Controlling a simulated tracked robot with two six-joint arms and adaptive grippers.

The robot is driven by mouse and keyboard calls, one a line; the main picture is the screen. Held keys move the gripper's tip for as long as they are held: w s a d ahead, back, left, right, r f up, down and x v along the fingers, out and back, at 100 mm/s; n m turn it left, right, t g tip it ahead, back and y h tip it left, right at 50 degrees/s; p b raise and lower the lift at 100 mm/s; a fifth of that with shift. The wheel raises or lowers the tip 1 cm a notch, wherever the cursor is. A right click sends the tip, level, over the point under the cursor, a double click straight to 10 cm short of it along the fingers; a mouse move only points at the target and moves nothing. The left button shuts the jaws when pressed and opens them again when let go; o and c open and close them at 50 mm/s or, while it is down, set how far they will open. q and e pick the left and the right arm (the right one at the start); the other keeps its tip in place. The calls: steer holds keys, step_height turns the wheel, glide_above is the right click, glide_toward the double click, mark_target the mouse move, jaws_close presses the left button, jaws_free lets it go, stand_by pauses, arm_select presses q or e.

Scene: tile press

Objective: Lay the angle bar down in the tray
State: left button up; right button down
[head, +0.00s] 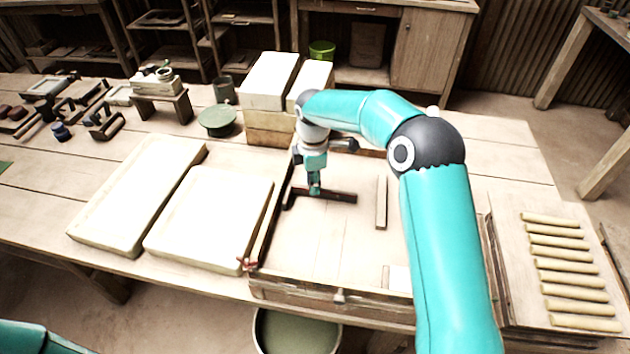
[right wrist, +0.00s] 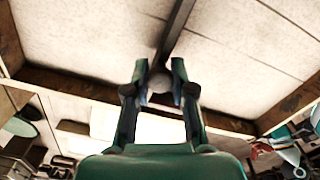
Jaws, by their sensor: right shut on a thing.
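The tray (head: 375,306) is a shallow wooden frame with a pale floor, in the middle of the table in the head view. My right gripper (head: 314,189) reaches down over its far left part. It is shut on the angle bar (head: 338,196), a dark bar lying roughly level across the picture. In the right wrist view the bar (right wrist: 179,28) runs up from between the fingertips of my right gripper (right wrist: 160,82). I cannot tell whether the bar touches the tray floor. My left gripper is not in view.
A pale strip (head: 381,203) lies inside the tray to the right of the bar. Two pale slabs (head: 210,218) lie left of the tray, and pale blocks (head: 268,80) stand behind it. Several rolls (head: 560,243) lie on a board at the right. A bucket (head: 295,335) stands below the front edge.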

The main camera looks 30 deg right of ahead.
steer(key=c, duration=0.9)
jaws_free()
steer(key=shift+f, duration=0.2)
steer(key=shift+r, duration=0.1)
